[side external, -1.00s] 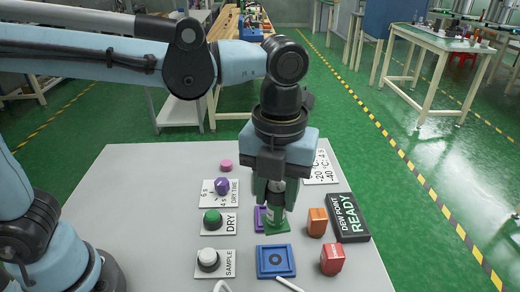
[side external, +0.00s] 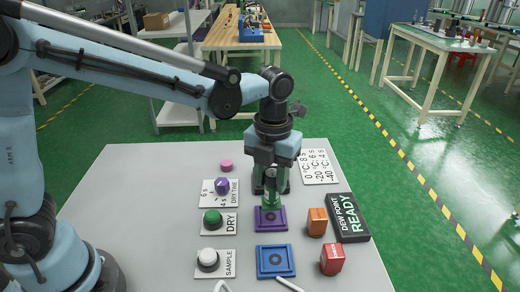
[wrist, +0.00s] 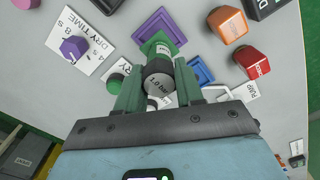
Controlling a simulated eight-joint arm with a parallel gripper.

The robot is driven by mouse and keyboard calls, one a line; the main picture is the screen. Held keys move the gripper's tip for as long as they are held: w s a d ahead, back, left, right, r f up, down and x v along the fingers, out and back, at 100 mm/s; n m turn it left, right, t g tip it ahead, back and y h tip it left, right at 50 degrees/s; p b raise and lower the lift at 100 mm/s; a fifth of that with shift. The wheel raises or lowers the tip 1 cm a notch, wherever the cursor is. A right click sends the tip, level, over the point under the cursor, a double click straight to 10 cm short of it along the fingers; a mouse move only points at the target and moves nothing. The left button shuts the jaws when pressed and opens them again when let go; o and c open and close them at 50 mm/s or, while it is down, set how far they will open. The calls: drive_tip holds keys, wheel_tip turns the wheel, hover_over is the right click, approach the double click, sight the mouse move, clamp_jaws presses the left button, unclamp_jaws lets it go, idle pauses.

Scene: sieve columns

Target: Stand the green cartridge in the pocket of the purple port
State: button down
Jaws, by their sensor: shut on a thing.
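The green cartridge (side external: 271,201) has a grey cylindrical body and a green base. My gripper (side external: 271,186) is shut on its body and holds it roughly upright. The purple port (side external: 271,219), a square frame with a pocket, lies on the table just below and in front of the cartridge in the side view. In the wrist view the cartridge's pale round end (wrist: 158,86) shows between the fingers (wrist: 159,92), with its green base beyond it, partly over the purple port (wrist: 151,22). I cannot tell whether the base touches the port.
A blue port (side external: 276,261) lies nearer the camera. An orange block (side external: 317,221), a red block (side external: 332,259) and the dark READY sign (side external: 348,217) stand to the right. Purple (side external: 222,186), green (side external: 212,221) and white (side external: 208,259) knobs sit at left. The table's left part is clear.

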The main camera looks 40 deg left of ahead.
sight(271, 192)
drive_tip(key=shift+f, duration=2)
drive_tip(key=shift+f, duration=0.15)
drive_tip(key=c, duration=0.7)
unclamp_jaws()
